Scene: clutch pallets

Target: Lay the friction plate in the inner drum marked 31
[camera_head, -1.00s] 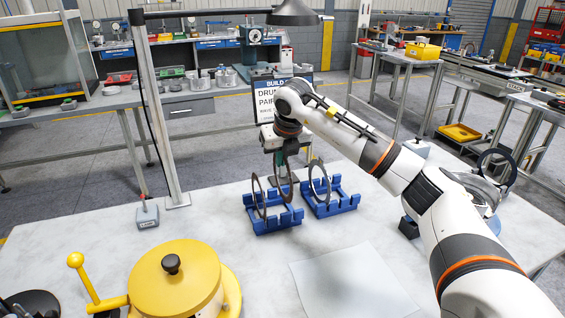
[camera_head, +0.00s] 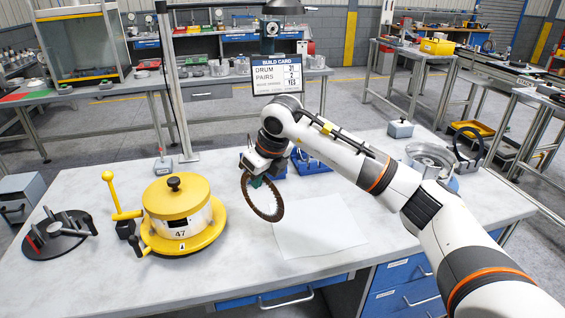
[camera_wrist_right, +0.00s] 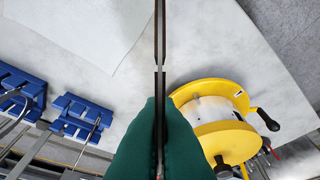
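A brown toothed ring, the friction plate (camera_head: 252,206), hangs tilted in the air from my right gripper (camera_head: 257,178), in front of the blue racks. In the right wrist view the green fingers of the right gripper (camera_wrist_right: 160,118) are shut on the friction plate (camera_wrist_right: 160,82), seen edge-on. An open silver drum (camera_head: 430,157) stands at the table's back right; I cannot read a mark on it. A yellow lidded drum (camera_head: 178,208) marked 47 stands left of the plate; it also shows in the right wrist view (camera_wrist_right: 222,134). My left gripper is out of view.
Blue racks (camera_head: 312,163) stand behind my right gripper, partly hidden. A white sheet (camera_head: 320,228) lies at the table's front. A build card (camera_head: 283,80) hangs at the back. A dark ring stand (camera_head: 467,146) is beside the silver drum. A pegged black disc (camera_head: 57,237) lies left.

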